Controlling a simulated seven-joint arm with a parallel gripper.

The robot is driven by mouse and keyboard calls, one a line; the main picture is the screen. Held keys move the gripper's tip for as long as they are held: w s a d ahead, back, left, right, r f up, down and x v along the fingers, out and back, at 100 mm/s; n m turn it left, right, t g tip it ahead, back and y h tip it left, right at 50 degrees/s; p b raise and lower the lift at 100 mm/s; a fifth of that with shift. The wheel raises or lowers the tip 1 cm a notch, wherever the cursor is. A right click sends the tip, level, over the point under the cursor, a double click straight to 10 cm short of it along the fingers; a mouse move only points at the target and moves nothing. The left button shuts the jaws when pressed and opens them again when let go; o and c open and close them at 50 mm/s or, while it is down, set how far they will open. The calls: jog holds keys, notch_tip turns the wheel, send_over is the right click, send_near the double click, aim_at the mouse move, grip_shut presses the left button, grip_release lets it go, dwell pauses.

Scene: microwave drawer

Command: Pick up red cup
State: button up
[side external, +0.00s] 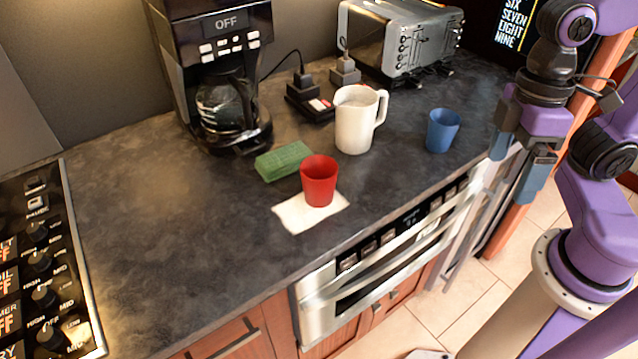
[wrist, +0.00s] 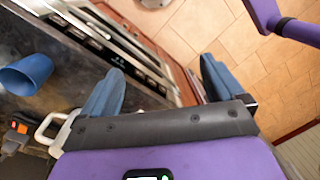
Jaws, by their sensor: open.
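The red cup (side external: 319,182) stands upright on a white napkin (side external: 296,214) near the counter's front edge in the side view. It does not show in the wrist view. My gripper (side external: 514,170) is open and empty, off the counter's front edge at the right, well apart from the red cup. In the wrist view my gripper (wrist: 158,85) has its two blue fingers spread wide, with the drawer front and floor beyond them.
A blue cup (side external: 441,131) stands between my gripper and the red cup's area. A white pitcher (side external: 356,120) and green sponge (side external: 283,161) are close behind the red cup. A coffee maker (side external: 222,90) and toaster (side external: 400,40) stand at the back.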

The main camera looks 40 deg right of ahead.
jog(key=w+a+m+g+y, duration=0.4)
jog(key=w+a+m+y, duration=0.4)
jog(key=m, duration=0.7)
jog(key=w+a+m+t+y, duration=0.2)
jog(key=w+m+t+y, duration=0.35)
jog(key=w+m, duration=1)
send_near(306, 186)
jog(key=shift+n+t, duration=0.35)
jog(key=shift+n, duration=0.1)
jog(key=shift+x, duration=3.45)
jog(key=shift+s+f, duration=0.1)
jog(key=c, duration=1)
